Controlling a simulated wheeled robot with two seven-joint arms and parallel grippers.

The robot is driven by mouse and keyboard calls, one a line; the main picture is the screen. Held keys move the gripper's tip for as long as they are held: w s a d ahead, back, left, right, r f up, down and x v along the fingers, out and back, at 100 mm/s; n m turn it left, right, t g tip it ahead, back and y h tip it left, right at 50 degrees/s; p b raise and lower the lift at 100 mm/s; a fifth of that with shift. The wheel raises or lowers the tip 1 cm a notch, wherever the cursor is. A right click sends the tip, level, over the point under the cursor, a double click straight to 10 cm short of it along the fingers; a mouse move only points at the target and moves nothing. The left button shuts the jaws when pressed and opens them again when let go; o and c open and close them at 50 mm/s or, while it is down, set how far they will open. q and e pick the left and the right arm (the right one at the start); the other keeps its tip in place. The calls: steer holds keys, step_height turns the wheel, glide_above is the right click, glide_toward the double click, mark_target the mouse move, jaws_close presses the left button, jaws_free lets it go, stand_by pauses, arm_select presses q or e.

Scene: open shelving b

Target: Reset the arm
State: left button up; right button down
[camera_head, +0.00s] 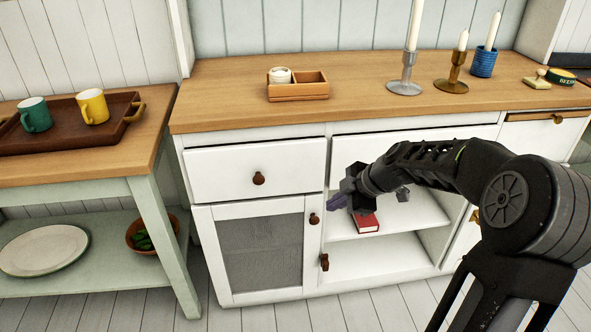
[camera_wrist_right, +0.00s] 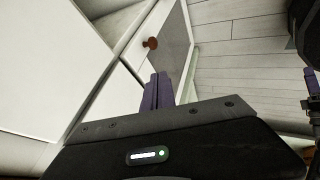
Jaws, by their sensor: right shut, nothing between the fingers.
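My right arm reaches in from the right in the head view. My right gripper (camera_head: 338,202) points left, in front of the cabinet's open shelf compartment, with its purple fingers near the wooden knob of the mesh door. In the right wrist view its purple fingers (camera_wrist_right: 157,92) are together, with nothing between them. A red book (camera_head: 366,223) lies on the open shelf (camera_head: 419,217) just below and behind the gripper; the arm hides part of the shelf. My left gripper does not show in the head view.
The white cabinet has a closed drawer (camera_head: 257,170) and a closed mesh door (camera_head: 262,254). Its wooden top (camera_head: 350,75) bears a small divided box (camera_head: 298,91), candlesticks and a blue pot (camera_head: 482,62). At left, a side table holds a brown tray (camera_head: 66,144) with two mugs. The floor in front is clear.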

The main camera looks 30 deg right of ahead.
step_height(320, 180, down, 6)
steer(key=d+m+h, duration=0.2)
steer(key=m, duration=0.8)
steer(key=s+a+f+m+g, duration=0.1)
steer(key=s+a+f+m, duration=0.15)
steer(key=a+f, duration=0.4)
steer(key=s+a+f+m, duration=0.1)
steer(key=a+f+m, duration=0.3)
steer(key=a+f, duration=0.3)
steer(key=s+a+f+n+g+y, duration=0.1)
steer(key=s+a+f+g, duration=0.1)
steer(key=s+a+f, duration=0.35)
steer(key=s+a+f+g+y, duration=0.1)
steer(key=s+a+f, duration=0.2)
steer(key=s+a, duration=0.6)
steer(key=s+a+f+n+g+y, duration=0.1)
steer(key=s+a+f+g, duration=0.1)
steer(key=s+a+f, duration=0.35)
step_height(320, 180, up, 22)
steer(key=a+p, duration=0.1)
steer(key=p, duration=2)
steer(key=shift+s+r+m, duration=0.2)
steer(key=shift+m, duration=0.15)
